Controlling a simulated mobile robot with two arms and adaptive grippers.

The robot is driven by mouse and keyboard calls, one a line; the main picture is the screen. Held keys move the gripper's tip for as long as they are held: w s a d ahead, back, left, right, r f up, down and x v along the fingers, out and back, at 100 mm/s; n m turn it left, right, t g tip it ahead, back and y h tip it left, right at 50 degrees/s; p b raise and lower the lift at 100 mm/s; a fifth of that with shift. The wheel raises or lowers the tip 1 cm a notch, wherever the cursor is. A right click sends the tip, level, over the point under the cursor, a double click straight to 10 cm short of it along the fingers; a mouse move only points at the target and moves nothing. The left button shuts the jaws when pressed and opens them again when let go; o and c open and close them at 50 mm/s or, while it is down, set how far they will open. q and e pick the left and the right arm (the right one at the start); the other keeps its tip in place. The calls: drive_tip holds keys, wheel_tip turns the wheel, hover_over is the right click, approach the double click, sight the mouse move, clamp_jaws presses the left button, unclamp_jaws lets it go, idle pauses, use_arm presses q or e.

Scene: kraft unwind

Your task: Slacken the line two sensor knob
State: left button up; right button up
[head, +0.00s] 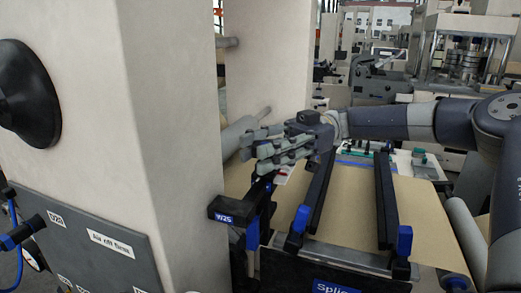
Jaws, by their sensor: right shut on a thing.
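My right gripper (256,148) reaches in from the right, above the black bracket beside the cream machine column. Its fingers are closed together on what appears to be the sensor knob, which the fingers hide. A small white part with a touch of red (283,175) shows just below the fingers. The black sensor bracket (256,205) stands under the gripper, with a dark block labelled in blue (226,212) at its left end. My left gripper is not in view.
The cream column (165,120) stands close on the left, with a black round knob (26,92) and a grey labelled panel (95,240). Brown kraft web (350,205) runs under two black bars with blue ends (386,200). A grey roller (466,238) lies at right.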

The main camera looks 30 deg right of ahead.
drive_tip(key=shift+f, duration=0.35)
drive_tip(key=o, duration=0.9)
drive_tip(key=shift+o, duration=1.1)
drive_tip(key=shift+d, duration=0.1)
drive_tip(key=shift+d+r, duration=0.1)
drive_tip(key=shift+r, duration=0.1)
drive_tip(key=w+d, duration=0.2)
drive_tip(key=d, duration=1)
drive_tip(key=shift+w+a, duration=0.1)
